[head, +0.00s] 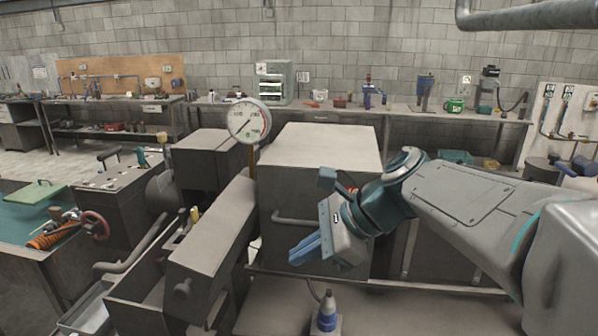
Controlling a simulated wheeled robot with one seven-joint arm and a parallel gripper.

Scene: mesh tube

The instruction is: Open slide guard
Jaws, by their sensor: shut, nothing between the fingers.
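My gripper (304,252), with blue fingers, is shut and empty. It points down and left in front of the large grey box-shaped housing (330,165), and covers part of its front. A horizontal bar handle (296,219) on the housing front shows just above and left of the fingers. I see no clear grip on it. A long sloping grey cover (212,245) with a round knob (183,288) lies left of the gripper. I cannot tell for sure which of these parts is the slide guard. Contact between fingers and housing cannot be made out.
A dial gauge (249,121) stands on a post left of the housing. An open trough (140,291) runs beside the sloping cover. A blue-and-grey fitting (327,314) stands on the low ledge (420,309) below the gripper. A workbench (330,115) with tools lines the back wall.

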